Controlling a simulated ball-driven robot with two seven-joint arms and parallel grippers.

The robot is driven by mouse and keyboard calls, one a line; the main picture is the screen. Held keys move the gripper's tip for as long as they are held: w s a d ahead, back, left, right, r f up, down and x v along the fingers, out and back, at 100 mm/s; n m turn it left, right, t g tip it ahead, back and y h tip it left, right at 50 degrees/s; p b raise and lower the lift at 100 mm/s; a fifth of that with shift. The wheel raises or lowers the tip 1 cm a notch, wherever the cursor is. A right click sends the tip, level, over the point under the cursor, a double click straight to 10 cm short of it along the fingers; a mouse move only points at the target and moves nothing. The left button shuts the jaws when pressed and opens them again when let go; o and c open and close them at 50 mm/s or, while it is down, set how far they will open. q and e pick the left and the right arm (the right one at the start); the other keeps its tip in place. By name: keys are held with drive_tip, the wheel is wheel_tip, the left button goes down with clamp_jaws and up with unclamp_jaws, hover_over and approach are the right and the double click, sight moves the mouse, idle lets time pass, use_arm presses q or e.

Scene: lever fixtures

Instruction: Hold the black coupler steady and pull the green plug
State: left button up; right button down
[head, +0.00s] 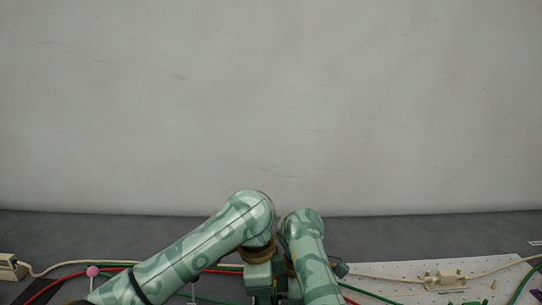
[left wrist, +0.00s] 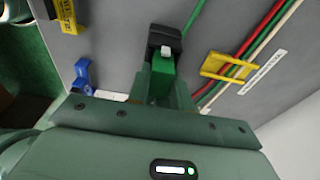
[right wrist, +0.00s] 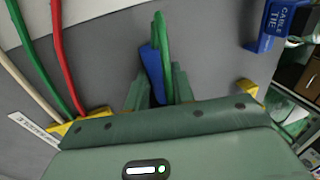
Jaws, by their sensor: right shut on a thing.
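In the left wrist view the black coupler (left wrist: 163,40) lies ahead of my left fingertips. The green plug (left wrist: 163,76), with a pale tab at its far end, meets the coupler's near end. It sits between the fingers of my left gripper (left wrist: 164,86); I cannot tell whether they touch it. In the right wrist view my right gripper (right wrist: 160,88) is shut on a blue piece (right wrist: 152,72) with a green cable (right wrist: 161,35) running alongside it. The arms hide the coupler and plug in the head view.
Red, green and white cables run past yellow clips (left wrist: 228,67) (right wrist: 80,126). A blue cable-tie holder (left wrist: 83,76) stands on the grey surface and shows in the right wrist view (right wrist: 275,22).

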use_arm(q)
clamp_jaws()
drive_tip(key=shift+r, duration=0.7)
idle(0.4)
drive_tip(key=shift+r, duration=1.9)
drive_tip(key=shift+r, duration=0.1)
drive_tip(key=shift+r, duration=0.95)
drive_tip(key=shift+s, duration=0.1)
use_arm(e)
drive_tip(key=c, duration=1.1)
unclamp_jaws()
drive_tip(key=shift+s, duration=0.1)
